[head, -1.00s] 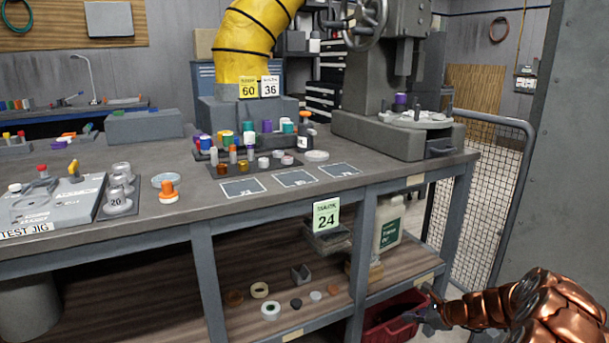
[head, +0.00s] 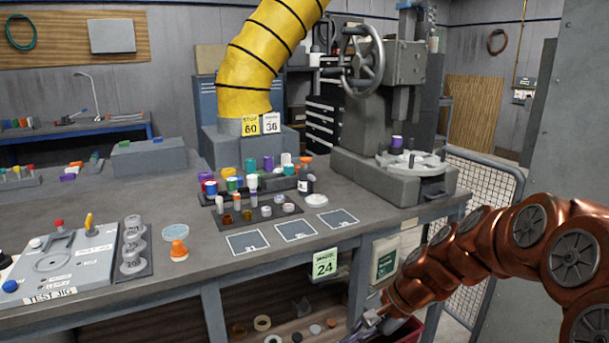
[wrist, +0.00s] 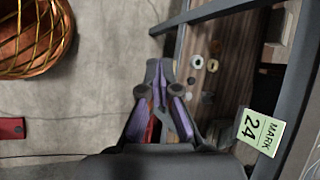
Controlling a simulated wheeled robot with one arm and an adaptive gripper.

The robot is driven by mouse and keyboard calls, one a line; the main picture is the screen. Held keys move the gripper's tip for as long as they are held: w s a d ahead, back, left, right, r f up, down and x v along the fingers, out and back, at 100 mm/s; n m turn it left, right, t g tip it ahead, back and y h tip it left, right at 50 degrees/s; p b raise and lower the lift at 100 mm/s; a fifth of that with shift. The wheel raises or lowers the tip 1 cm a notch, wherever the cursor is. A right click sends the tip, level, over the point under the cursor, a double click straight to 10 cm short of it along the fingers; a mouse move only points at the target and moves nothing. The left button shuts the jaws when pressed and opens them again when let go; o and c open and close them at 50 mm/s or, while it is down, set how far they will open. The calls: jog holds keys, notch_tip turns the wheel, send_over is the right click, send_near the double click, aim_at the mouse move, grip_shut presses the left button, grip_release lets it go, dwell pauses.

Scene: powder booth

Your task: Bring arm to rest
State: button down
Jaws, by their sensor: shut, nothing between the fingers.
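My copper-coloured arm reaches in from the right of the head view. My gripper (head: 374,318) is low in that view, in front of the bench's lower shelf and below the bench top. In the wrist view my gripper (wrist: 160,68) has its purple-and-grey fingers pointing up the picture. It is shut and holds nothing. Floor and the lower shelf lie beyond the fingertips.
The workbench (head: 330,245) bears a test jig (head: 65,262), bottles, caps and a grey press (head: 385,110). A green "24" tag (head: 324,263) hangs at its front edge. A wire-mesh barrier (head: 482,190) stands right. Open floor (wrist: 85,110) shows left of my gripper.

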jog(key=s+d+r+n+h+p, duration=0.2)
jog(key=s+r+n+p, duration=0.1)
jog(key=s, duration=0.6)
jog(key=s+d+r+n+g+h+p, duration=0.1)
jog(key=s+d+r+n+h+p, duration=0.2)
jog(key=s+r+p, duration=0.3)
jog(key=s+d+r+n+g+h+p, duration=0.1)
jog(key=s+r+p, duration=0.4)
jog(key=s, duration=0.8)
notch_tip(320, 180, up, 3)
jog(key=shift+d+f+n+h, duration=0.2)
jog(key=shift+d+n+h, duration=0.5)
jog(key=shift+d+n, duration=0.45)
jog(key=shift+d, duration=0.1)
